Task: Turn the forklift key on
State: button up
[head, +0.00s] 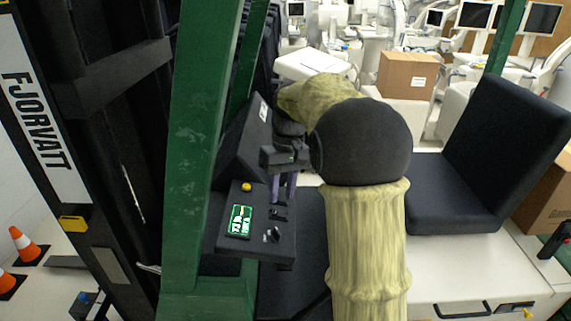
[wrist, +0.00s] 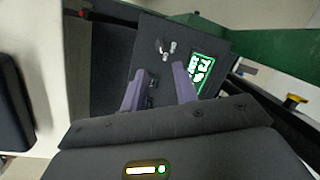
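The forklift's dark control panel (head: 225,245) faces up just left of my arm in the head view. A small silver key (head: 271,235) stands in its lower right part, beside a lit green display (head: 240,220). In the wrist view the silver key (wrist: 170,48) shows just beyond my fingertips, with the display (wrist: 203,70) to its right. My gripper (wrist: 160,71) has its two purple fingers apart, with nothing between them. In the head view the fingers (head: 284,185) hang by the panel's right edge, apart from the key and partly hidden by my wrist.
A yellow button (head: 247,187) and a black switch (head: 279,213) sit on the panel. A green post (head: 190,150) rises to its left. A black seat (head: 450,200) stands right of my arm. Orange cones (head: 24,245) are at far left, a cardboard box (head: 407,75) behind.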

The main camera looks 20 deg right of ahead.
jog(key=v, duration=0.7)
dwell(0.3)
jog(key=s+a+f+m+t+h, duration=0.1)
jog(key=s+f+t, duration=0.1)
jog(key=s+f, duration=0.6)
jog(key=s+a+f+m+t, duration=0.1)
jog(key=s+a+f+t, duration=0.1)
jog(key=s+f, duration=0.7)
notch_tip(320, 180, down, 4)
jog(key=shift+r+h, duration=0.2)
jog(key=shift+h, duration=0.2)
